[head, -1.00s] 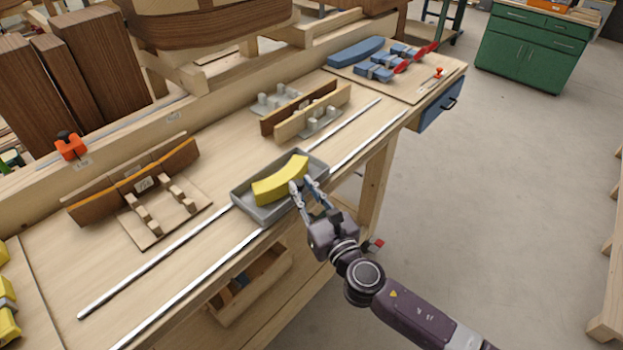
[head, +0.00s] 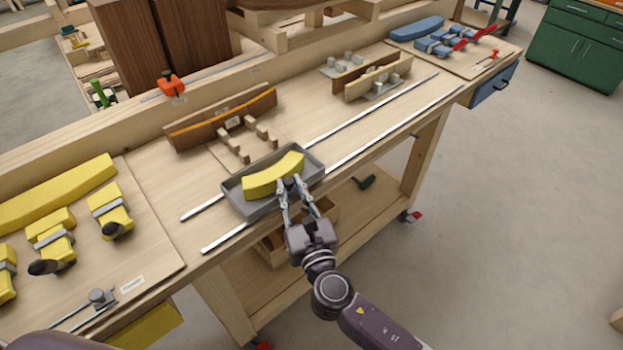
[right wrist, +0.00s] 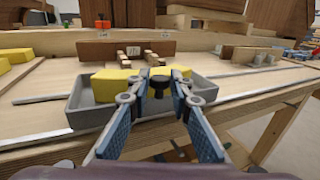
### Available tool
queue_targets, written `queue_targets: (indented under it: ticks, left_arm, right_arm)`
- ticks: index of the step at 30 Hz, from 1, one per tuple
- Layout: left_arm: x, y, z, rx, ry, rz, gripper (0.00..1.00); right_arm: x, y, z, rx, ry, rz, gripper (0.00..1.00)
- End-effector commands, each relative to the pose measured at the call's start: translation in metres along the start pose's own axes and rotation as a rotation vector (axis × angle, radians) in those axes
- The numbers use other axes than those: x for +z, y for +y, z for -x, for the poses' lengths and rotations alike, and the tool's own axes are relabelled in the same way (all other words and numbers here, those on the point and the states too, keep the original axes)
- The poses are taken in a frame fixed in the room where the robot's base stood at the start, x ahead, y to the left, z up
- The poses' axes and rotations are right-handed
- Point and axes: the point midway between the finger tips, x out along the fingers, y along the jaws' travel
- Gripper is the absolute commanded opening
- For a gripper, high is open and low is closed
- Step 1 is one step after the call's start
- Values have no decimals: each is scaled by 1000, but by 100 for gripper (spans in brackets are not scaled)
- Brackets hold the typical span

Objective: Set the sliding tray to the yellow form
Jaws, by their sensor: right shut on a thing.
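The grey sliding tray (head: 232,190) sits on two metal rails on the bench, near their left ends, with a curved yellow piece (head: 273,176) lying in it. My right gripper (head: 292,186) is at the tray's front side. In the right wrist view its fingers (right wrist: 158,88) are closed around a dark knob (right wrist: 158,82) at the tray's front. The yellow form (head: 60,195) is a long curved yellow block on a board to the left of the tray, with several yellow clamps (head: 110,212) in front of it. My left gripper is not in view.
A form with a dark curved strip (head: 222,118) stands behind the tray. Another wooden form (head: 372,76) and a blue form (head: 418,28) stand farther right. An orange clamp (head: 171,84) sits on the back rail. The rails (head: 400,125) to the tray's right are clear.

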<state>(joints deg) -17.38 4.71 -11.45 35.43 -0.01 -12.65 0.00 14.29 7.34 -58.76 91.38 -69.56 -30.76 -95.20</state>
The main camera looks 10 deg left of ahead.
Motion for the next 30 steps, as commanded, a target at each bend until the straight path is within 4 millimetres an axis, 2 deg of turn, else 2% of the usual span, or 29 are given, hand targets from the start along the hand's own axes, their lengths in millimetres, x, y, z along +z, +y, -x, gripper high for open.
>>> queue_targets:
  ticks: [1, 6, 15, 21, 30]
  left_arm:
    - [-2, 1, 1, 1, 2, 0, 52]
    - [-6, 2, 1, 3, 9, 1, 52]
    - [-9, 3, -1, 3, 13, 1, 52]
    - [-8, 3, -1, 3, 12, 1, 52]
    - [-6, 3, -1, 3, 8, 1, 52]
  right_arm:
    - [1, 15, 5, 3, 0, -5, 0]
    - [0, 51, 19, 2, 0, -6, 0]
    - [1, 93, 36, 1, -1, -3, 0]
    - [0, 104, 41, -1, -1, -2, 0]
    - [0, 107, 42, 3, 0, -2, 0]
